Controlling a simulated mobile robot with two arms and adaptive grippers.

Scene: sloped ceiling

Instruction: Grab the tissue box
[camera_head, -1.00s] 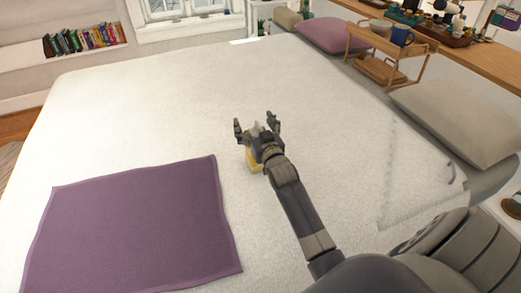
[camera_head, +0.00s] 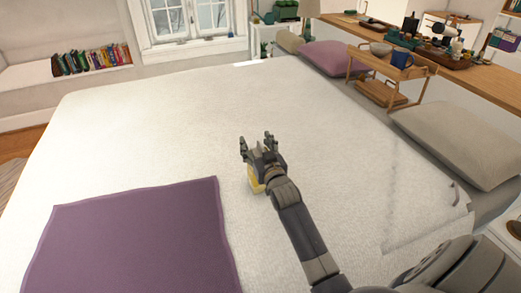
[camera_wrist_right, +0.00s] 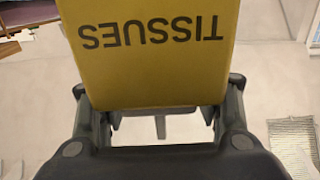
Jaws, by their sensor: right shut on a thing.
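The yellow tissue box (camera_head: 256,185) shows in the head view, partly hidden behind my right gripper, over the white bed. In the right wrist view the tissue box (camera_wrist_right: 160,65) fills the upper middle, its yellow face showing the word TISSUES upside down. My right gripper (camera_head: 257,142) is shut on the box. Its two fingers (camera_wrist_right: 160,105) stand at the box's left and right sides in the wrist view. Whether the box rests on the bed or is lifted, I cannot tell. My left gripper is not in view.
The white bed (camera_head: 140,130) is wide and mostly clear. A purple blanket (camera_head: 130,240) lies at its lower left. Books (camera_head: 92,60) stand at the back left.

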